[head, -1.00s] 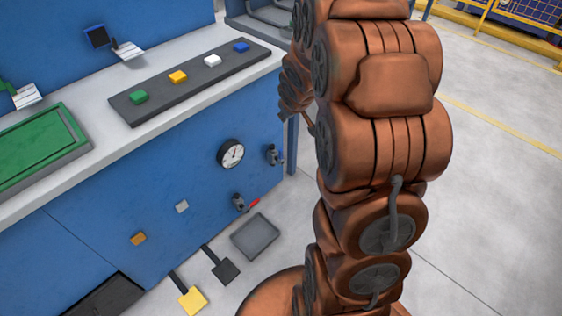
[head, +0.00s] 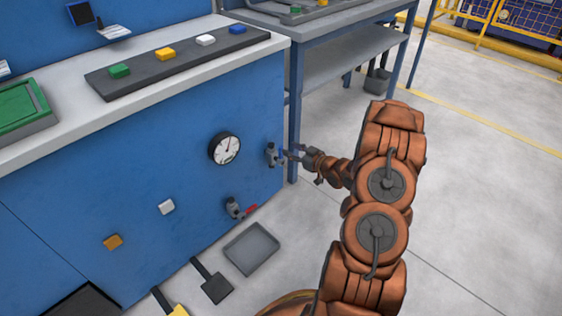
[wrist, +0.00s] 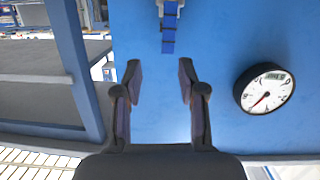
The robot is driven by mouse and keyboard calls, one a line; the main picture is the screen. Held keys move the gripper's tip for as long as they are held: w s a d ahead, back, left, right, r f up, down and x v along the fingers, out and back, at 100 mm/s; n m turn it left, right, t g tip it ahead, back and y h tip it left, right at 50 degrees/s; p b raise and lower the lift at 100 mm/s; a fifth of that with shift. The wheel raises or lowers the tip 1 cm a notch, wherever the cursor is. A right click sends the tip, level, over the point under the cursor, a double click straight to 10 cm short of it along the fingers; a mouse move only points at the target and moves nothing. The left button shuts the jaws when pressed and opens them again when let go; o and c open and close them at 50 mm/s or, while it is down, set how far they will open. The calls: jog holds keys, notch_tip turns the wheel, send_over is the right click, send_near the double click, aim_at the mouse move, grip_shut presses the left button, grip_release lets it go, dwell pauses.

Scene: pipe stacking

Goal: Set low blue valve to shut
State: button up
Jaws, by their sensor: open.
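The blue valve (head: 271,154) is on the blue bench front, right of the gauge. In the wrist view its blue handle (wrist: 169,38) runs straight down from the grey body at the top of the picture. My gripper (head: 296,153) is just right of the valve in the head view. In the wrist view my gripper (wrist: 159,70) is open, its two fingers apart with only blue panel between them. The handle lies just beyond the fingertips, a little right of their middle. In the head view the fingers partly hide the handle.
A round gauge (head: 224,148) is left of the valve; it shows at right in the wrist view (wrist: 264,89). A red-handled valve (head: 234,208) sits lower, above a grey tray (head: 252,248). A blue table leg (head: 294,115) stands close behind my gripper. The floor at right is clear.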

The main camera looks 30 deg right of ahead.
aim_at(281, 158)
notch_tip(281, 158, down, 4)
jog(key=s+t+y+b, duration=0.1)
jog(key=s+t+b, duration=0.1)
jog(key=shift+r+b+x, duration=0.1)
jog(key=shift+b+x, duration=0.45)
jog(key=shift+x, duration=1.3)
jog(key=shift+r+b+x, duration=0.15)
jog(key=shift+b+x, duration=0.4)
jog(key=shift+x, duration=1.25)
jog(key=shift+a, duration=0.15)
grip_shut()
